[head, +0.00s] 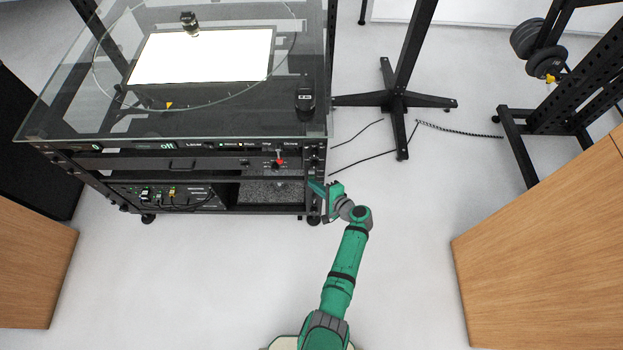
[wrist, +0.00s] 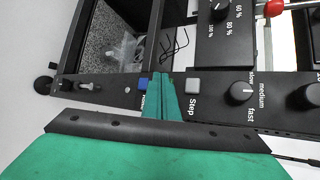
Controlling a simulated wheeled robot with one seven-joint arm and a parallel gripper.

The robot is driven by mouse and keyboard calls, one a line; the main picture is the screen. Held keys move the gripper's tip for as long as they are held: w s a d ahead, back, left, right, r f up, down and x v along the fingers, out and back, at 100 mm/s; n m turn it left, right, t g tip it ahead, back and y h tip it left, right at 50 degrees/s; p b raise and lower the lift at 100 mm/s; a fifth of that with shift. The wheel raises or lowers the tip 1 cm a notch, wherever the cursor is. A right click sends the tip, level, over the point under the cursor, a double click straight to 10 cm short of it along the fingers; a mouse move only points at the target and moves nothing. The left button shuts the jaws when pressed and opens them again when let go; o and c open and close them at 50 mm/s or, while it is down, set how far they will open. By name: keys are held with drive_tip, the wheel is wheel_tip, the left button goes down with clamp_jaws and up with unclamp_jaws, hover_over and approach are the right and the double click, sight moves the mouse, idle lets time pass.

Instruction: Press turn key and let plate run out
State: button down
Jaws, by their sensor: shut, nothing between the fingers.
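A strip of controls on the rack's front post fills the middle of the wrist view. A small blue key (wrist: 143,84) sits on it; its label is partly hidden by my fingers, so I cannot read it. A grey square key (wrist: 193,86) marked Step lies to the right. My gripper (wrist: 163,78) is shut and empty, its green fingertips between these two keys and close beside the blue one. I cannot tell whether they touch. In the head view my gripper (head: 318,187) is at the rack's right front post. The round plate (head: 105,95) shows as a faint circle on the glass top.
A speed knob (wrist: 240,93) marked slow, medium, fast is right of Step. A percent knob (wrist: 220,11) and a red ball (wrist: 273,8) are above. A black stand (head: 397,100) is right of the rack (head: 170,140).

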idle(0.5)
drive_tip(key=shift+s, duration=3.3)
idle(3.5)
